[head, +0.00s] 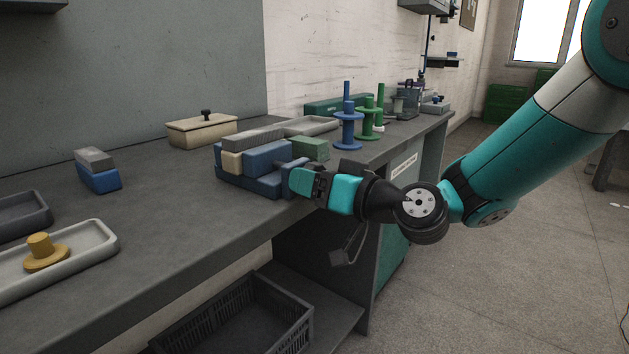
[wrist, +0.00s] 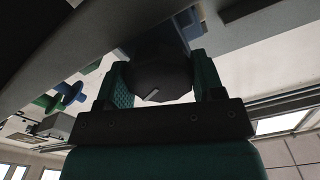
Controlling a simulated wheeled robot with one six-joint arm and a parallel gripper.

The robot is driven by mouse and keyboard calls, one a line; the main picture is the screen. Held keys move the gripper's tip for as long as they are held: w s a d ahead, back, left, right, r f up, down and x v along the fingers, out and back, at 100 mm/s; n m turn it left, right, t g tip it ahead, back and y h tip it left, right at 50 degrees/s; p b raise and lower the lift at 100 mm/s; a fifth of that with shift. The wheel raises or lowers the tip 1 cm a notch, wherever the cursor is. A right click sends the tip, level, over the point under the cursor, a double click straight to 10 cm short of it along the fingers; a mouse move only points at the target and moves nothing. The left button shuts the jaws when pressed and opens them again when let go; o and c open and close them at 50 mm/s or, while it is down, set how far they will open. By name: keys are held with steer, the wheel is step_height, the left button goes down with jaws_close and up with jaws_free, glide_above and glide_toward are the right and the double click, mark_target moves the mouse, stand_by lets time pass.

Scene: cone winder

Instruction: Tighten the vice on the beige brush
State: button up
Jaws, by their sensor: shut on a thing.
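The blue vice (head: 262,182) stands at the front edge of the bench. The beige brush (head: 231,161) sits between its jaws, with its long grey top (head: 252,138) facing up. The jaw blocks hide most of its beige body, so I cannot tell whether both jaws touch it. My gripper (head: 298,181) is at the vice's front right side, reaching in from the right. In the wrist view, my gripper (wrist: 156,72) is shut on a dark round knob (wrist: 160,82) with a pale mark on its face. The fingers hide the knob in the head view.
A green block (head: 309,148) lies just behind the vice. Blue spools (head: 347,132) and green spools (head: 368,124) stand farther right. A blue brush (head: 98,179), a lidded beige box (head: 202,130) and a tray with a yellow piece (head: 92,240) are left. A black crate (head: 240,318) is below.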

steer(key=o, duration=0.9)
steer(key=shift+d, duration=0.1)
steer(key=shift+b+v, duration=4.2)
steer(key=shift+v, duration=4.4)
steer(key=shift+s, duration=0.1)
